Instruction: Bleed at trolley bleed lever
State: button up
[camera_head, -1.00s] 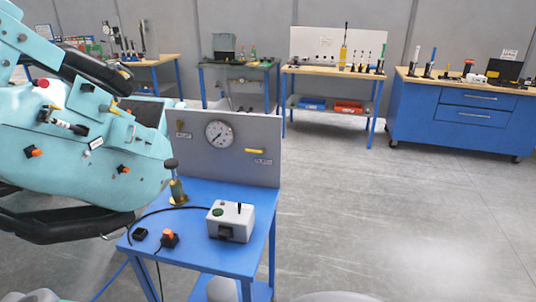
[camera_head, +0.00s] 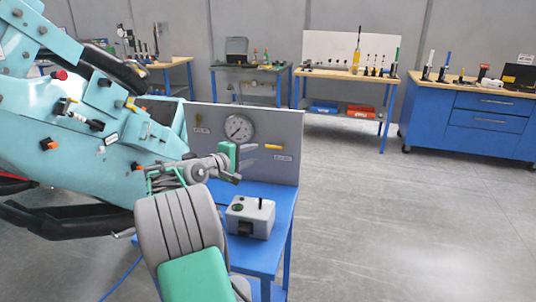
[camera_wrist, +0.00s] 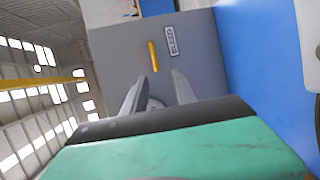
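The yellow bleed lever (camera_head: 275,147) is on the right part of the trolley's grey panel (camera_head: 270,125), above a small label. It lies level in the head view. In the wrist view the lever (camera_wrist: 153,57) sits beside the label reading BLEED (camera_wrist: 171,40), just beyond the fingertips. My gripper (camera_head: 243,163) is left of the lever in the head view, in front of the panel. In the wrist view my gripper (camera_wrist: 158,76) has its two grey fingers apart, pointing toward the lever, with no visible contact. Nothing shows held between them.
A round gauge (camera_head: 240,127) is on the panel. A grey box with a black stick (camera_head: 250,217) stands on the trolley's blue top (camera_head: 284,200). A large turquoise machine (camera_head: 80,130) is close on the left. Benches line the back wall. The floor at right (camera_head: 400,230) is clear.

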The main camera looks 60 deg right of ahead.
aim_at(270, 147)
jog(key=x, duration=0.5)
jog(key=p+x, duration=0.1)
jog(key=x, duration=0.2)
jog(key=shift+s+d+r, duration=0.15)
jog(key=shift+s+r, duration=0.2)
jog(key=shift+c, duration=0.4)
grip_shut()
